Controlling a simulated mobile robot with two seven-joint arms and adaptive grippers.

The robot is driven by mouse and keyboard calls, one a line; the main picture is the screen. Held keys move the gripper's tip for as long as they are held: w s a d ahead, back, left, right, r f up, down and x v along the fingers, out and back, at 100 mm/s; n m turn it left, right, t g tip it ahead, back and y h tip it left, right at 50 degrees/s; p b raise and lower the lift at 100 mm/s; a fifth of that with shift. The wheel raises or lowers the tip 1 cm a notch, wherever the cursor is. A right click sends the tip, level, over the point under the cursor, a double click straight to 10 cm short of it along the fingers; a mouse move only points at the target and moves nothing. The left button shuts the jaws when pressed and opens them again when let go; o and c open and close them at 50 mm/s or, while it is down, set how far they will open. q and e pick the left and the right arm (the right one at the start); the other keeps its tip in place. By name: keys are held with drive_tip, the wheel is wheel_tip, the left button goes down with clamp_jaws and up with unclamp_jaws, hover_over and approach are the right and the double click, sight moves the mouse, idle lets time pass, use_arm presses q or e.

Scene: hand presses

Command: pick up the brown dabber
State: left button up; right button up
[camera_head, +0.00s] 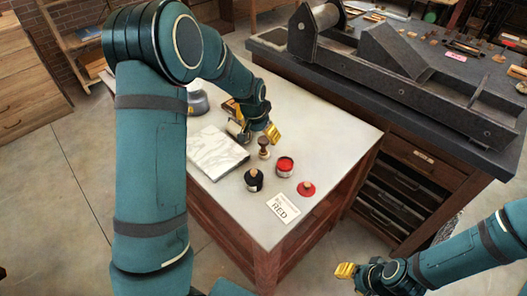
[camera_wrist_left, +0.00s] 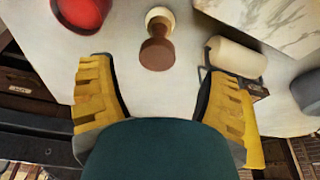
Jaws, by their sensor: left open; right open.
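The brown dabber (camera_head: 264,148) stands upright on the pale table top, right of the marble slab. In the left wrist view the dabber (camera_wrist_left: 158,52) lies just ahead of my yellow fingers, with its pale end away from me. My left gripper (camera_head: 262,133) is open and empty, close to the dabber at its far side. In the wrist view the left gripper (camera_wrist_left: 165,82) has its fingers wide apart, with the dabber's brown end roughly centred ahead of them. My right gripper (camera_head: 346,270) is open and empty, low at the right, away from the table.
Near the dabber are a red pot (camera_head: 285,166), a black pot (camera_head: 254,180), a red-based piece (camera_head: 306,188), a card reading RED (camera_head: 283,207) and the marble slab (camera_head: 216,152). A pale roller (camera_wrist_left: 236,57) lies beside my left gripper. A dark bench (camera_head: 400,88) stands behind.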

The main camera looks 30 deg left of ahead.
sight(263, 140)
use_arm(q)
drive_tip(key=x, duration=0.4)
drive_tip(key=shift+s+d+b, duration=0.15)
drive_tip(key=shift+b, duration=0.2)
drive_tip(key=shift+r, duration=0.1)
drive_tip(key=shift+c, duration=0.3)
drive_tip(key=shift+s, duration=0.1)
drive_tip(key=c, duration=1.2)
drive_tip(key=shift+c, duration=0.2)
